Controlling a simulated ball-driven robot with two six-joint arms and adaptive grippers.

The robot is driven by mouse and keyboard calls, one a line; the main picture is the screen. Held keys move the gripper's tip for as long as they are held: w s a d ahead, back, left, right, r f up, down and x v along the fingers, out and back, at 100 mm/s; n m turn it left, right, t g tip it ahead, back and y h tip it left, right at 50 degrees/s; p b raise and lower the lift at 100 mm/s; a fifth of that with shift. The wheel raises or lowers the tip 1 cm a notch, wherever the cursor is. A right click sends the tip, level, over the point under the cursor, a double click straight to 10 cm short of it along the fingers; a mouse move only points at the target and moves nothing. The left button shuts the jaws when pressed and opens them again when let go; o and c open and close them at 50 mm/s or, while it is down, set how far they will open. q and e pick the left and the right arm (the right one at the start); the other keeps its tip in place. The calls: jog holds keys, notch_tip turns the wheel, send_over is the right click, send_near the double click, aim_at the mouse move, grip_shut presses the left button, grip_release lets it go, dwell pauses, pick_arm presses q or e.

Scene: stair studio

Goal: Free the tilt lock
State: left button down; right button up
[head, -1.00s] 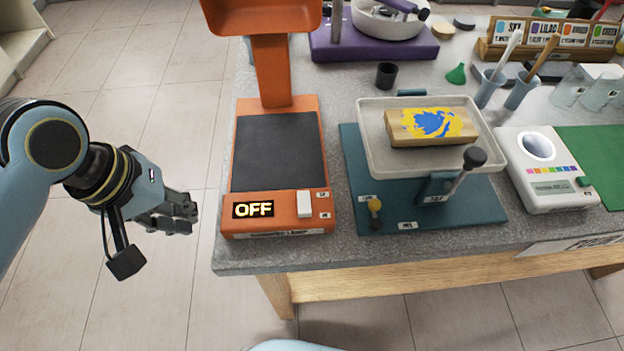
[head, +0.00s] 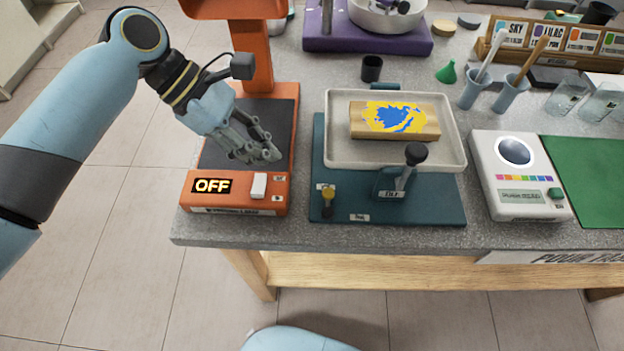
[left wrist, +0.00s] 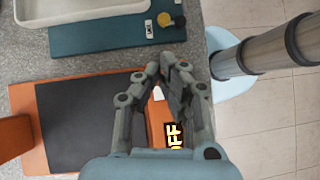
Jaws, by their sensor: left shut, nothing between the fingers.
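A teal tilt stand (head: 440,210) holds a cream tray (head: 335,155) with a wooden block (head: 432,122) painted yellow and blue. A lever with a black knob (head: 416,154) rises at the tray's front. A small yellow knob (head: 328,196) sits on the stand's front-left corner beside a small label; it also shows in the left wrist view (left wrist: 165,19). Which of these is the tilt lock I cannot read for certain. My left gripper (head: 272,154) is shut and empty above the orange device, left of the stand and touching neither knob. My right gripper is not in view.
The orange device (head: 230,198) shows OFF and has a white switch (head: 259,186) and tall column (head: 258,60). A white meter (head: 515,185) and green mat (head: 590,170) lie right of the stand. A small dark cup (head: 372,68) stands behind the tray.

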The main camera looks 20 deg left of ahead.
aim_at(328, 203)
pick_arm(q)
jog(key=shift+d+f, duration=0.3)
jog(key=x, duration=0.9)
jog(key=shift+f+b, duration=0.1)
jog(key=shift+b, duration=0.2)
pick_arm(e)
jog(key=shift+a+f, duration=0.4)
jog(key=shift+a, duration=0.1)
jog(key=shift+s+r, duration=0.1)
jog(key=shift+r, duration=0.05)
